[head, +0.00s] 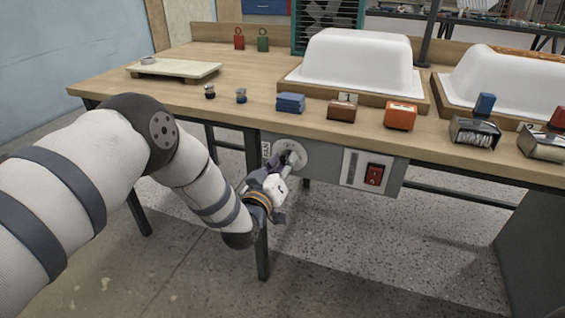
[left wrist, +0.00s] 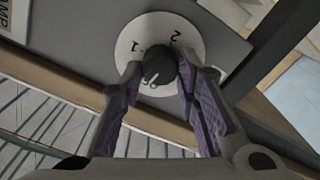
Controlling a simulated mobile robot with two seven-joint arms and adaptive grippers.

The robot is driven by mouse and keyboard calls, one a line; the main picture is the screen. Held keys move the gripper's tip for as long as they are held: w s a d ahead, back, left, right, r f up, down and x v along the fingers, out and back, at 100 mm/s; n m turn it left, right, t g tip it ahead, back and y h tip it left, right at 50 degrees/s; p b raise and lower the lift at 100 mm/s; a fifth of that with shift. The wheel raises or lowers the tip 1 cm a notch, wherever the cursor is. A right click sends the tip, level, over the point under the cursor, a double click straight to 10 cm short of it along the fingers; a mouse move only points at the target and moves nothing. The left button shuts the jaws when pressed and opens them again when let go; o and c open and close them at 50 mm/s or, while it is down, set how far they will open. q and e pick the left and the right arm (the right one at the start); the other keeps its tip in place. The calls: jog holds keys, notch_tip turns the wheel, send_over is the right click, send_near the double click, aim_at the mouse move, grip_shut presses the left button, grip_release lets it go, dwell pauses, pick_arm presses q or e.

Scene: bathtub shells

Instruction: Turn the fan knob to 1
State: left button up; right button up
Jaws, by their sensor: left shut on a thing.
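The fan knob (left wrist: 159,68) is a small dark knob at the centre of a round white dial (left wrist: 185,33). The dial shows a 1 to the knob's upper left and a 2 above it. A white mark shows at the knob's lower edge; I cannot tell clearly where the pointer aims. My left gripper (left wrist: 160,78) is shut on the knob, with one purple-padded finger on each side. In the head view my left gripper (head: 281,168) reaches the dial (head: 299,152) beside the FAN label and hides the knob. My right gripper is not in view.
The grey panel (head: 333,171) hangs under the table's front edge and carries a red rocker switch (head: 374,174) to the right of the dial. The floor in front is clear.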

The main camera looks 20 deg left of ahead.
pick_arm(q)
jog(key=m+p, duration=0.1)
jog(key=m, duration=0.3)
jog(key=shift+d+r, duration=0.1)
jog(key=shift+d+m+p, duration=0.1)
jog(key=shift+m+p, duration=0.3)
jog(key=shift+m, duration=5.5)
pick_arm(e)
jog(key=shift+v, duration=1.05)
pick_arm(q)
jog(key=o, duration=1.2)
jog(key=shift+c, duration=0.2)
jog(key=s, duration=1.2)
jog(key=shift+a, duration=0.25)
